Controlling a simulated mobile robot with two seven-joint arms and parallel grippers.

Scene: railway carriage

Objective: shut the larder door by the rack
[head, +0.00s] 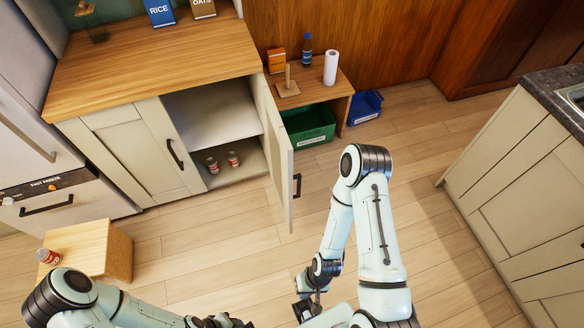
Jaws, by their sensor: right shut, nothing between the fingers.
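The larder door (276,150) is the right-hand pale door of the low cabinet under the wooden worktop. It stands wide open, swung out into the room, with its dark handle (297,186) near the free edge. The rack (341,92), a low wooden shelf unit, stands just right of it. My right gripper (306,309) is shut and empty at the bottom of the view, well in front of the door and apart from it.
Two tins (222,162) stand inside the open cabinet. A green crate (308,127) and a blue bin (364,107) sit at the rack. A counter (520,190) bounds the right. Floor between is clear.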

